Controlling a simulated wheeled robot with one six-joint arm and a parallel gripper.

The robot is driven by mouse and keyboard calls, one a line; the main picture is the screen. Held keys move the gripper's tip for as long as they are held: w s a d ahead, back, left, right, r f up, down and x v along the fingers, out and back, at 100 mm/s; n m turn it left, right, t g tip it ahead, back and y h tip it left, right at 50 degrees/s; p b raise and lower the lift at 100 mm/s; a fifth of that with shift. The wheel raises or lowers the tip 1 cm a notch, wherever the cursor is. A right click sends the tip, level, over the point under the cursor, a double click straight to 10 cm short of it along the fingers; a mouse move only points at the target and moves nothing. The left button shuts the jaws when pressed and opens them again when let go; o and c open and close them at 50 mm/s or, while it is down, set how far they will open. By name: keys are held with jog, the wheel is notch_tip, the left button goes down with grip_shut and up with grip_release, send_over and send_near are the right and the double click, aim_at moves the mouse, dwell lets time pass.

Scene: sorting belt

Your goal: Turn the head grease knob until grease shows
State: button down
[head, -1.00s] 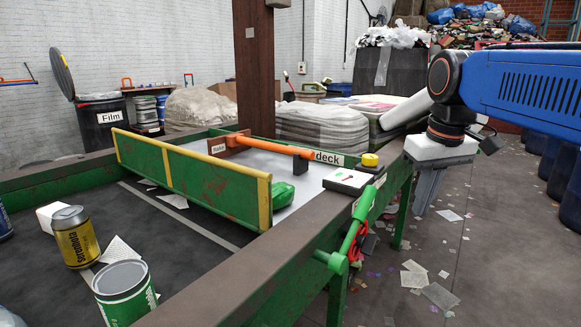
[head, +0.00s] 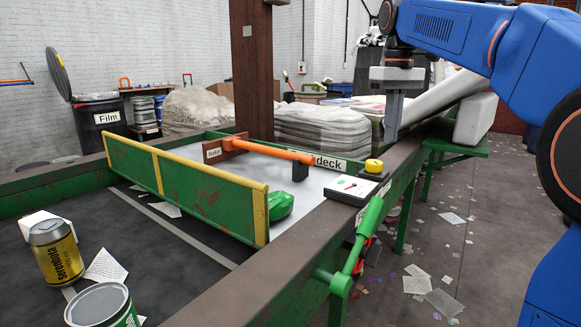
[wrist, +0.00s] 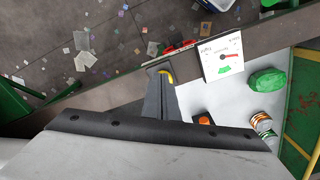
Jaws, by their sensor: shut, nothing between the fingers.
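A yellow knob (head: 373,166) on a dark base sits on the brown rail by the "deck" label. No label naming it as the grease knob is readable. My gripper (head: 391,138) points down, shut and empty, above and slightly right of the knob in the head view. I cannot make out grease at the knob.
A white gauge box (head: 353,188) with a red needle stands beside the knob, also seen in the wrist view (wrist: 222,58). A green lever (head: 361,236) hangs off the rail's outer side. An orange bar (head: 268,151) crosses the deck. Cans (head: 56,252) stand on the belt.

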send_over(379, 176)
jog(key=d, duration=0.2)
jog(key=shift+w+f, duration=0.2)
jog(key=shift+f, duration=1.55)
jog(key=shift+w+f, duration=0.2)
jog(key=shift+f, duration=1.5)
jog(key=shift+s+a, duration=0.2)
jog(key=shift+a, duration=0.35)
jog(key=shift+s+a, duration=0.2)
jog(key=shift+a, duration=0.35)
jog(key=shift+s, duration=0.1)
jog(key=shift+s+r, duration=0.1)
jog(key=shift+s, duration=0.2)
jog(key=shift+r, duration=2.95)
